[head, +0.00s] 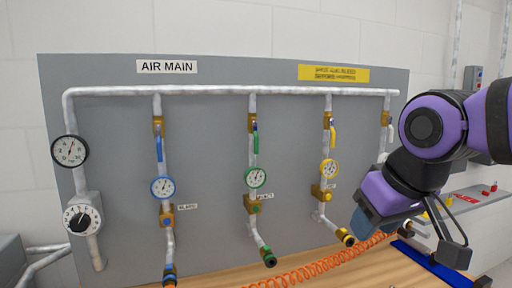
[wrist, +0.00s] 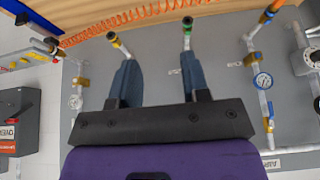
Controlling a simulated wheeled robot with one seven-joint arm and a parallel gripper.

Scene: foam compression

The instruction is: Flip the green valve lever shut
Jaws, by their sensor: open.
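The green valve lever (head: 256,141) hangs along its vertical pipe, below a brass valve body (head: 253,122) and above the green-rimmed gauge (head: 256,177) on the grey panel. My gripper (head: 364,226) is to the right of it and lower, in front of the right part of the panel, well apart from the lever. In the wrist view my gripper (wrist: 157,62) is open, with two blue fingers spread and nothing between them. The green-tipped hose outlet (wrist: 187,22) shows there beyond the fingers; the green lever is not visible in that view.
A blue lever (head: 159,148) hangs to the left of the green one and a yellow lever (head: 332,136) to the right, between it and my arm. Gauges and outlets project from the panel (head: 210,130). An orange coiled hose (head: 325,262) lies on the wooden bench (head: 220,276).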

